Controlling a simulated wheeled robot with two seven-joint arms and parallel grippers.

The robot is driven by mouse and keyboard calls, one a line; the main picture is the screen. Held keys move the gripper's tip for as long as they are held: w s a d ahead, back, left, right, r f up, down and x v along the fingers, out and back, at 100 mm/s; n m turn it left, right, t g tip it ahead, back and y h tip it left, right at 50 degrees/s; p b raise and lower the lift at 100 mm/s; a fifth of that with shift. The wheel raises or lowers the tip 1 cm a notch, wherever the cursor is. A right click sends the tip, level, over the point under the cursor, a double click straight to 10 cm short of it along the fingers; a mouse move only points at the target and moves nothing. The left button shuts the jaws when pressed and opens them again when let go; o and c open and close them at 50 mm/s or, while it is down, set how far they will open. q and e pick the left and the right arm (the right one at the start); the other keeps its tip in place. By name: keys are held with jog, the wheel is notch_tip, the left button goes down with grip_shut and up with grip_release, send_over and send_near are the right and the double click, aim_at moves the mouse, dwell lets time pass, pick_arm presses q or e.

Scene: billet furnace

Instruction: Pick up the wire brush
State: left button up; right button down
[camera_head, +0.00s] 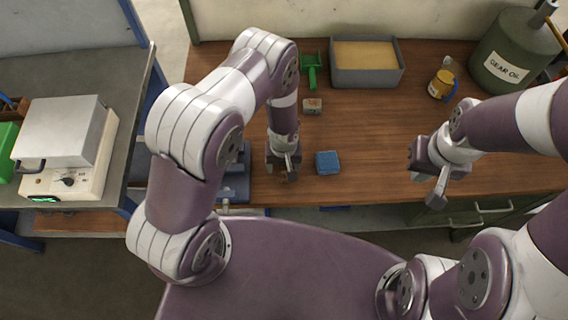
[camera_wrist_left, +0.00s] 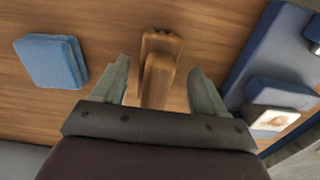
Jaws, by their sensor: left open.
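A brown wooden piece, which looks like the handle and block of the wire brush (camera_wrist_left: 158,75), lies on the wooden bench top in the left wrist view. No bristles show. My left gripper (camera_wrist_left: 165,85) is open, with one finger on each side of the wooden piece and visible gaps to it. In the head view my left gripper (camera_head: 286,172) points down over the bench near its front edge and hides most of what is beneath it. My right gripper (camera_head: 430,178) hangs over the front right of the bench, away from the brush; its opening is unclear.
A blue pad (camera_head: 327,162) lies just right of the left gripper; a blue vise-like device (camera_head: 236,180) stands left of it. Behind are a small block (camera_head: 312,106), a green tool (camera_head: 312,72) and a grey tray (camera_head: 366,81). The bench middle is clear.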

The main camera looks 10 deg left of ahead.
pick_arm(q)
jog(key=shift+w+f, duration=0.1)
jog(key=shift+w+d, duration=0.1)
jog(key=shift+d, duration=0.05)
jog(key=c, duration=1.2)
jog(key=shift+r+b, duration=0.35)
jog(key=shift+r, duration=0.15)
notch_tip(320, 180, up, 3)
jog(key=shift+w+f+b, duration=0.1)
jog(key=shift+b, duration=0.6)
jog(key=s+d+r+b, duration=0.1)
jog(key=s+d+r, duration=0.1)
jog(key=s, duration=0.1)
jog(key=s+d+r+b, duration=0.1)
jog(key=s+d+r, duration=0.2)
jog(key=s+d+r+b, duration=0.1)
jog(key=s+d+r, duration=0.1)
jog(key=s, duration=0.1)
jog(key=shift+d+r, duration=0.15)
jog(key=shift+d, duration=0.25)
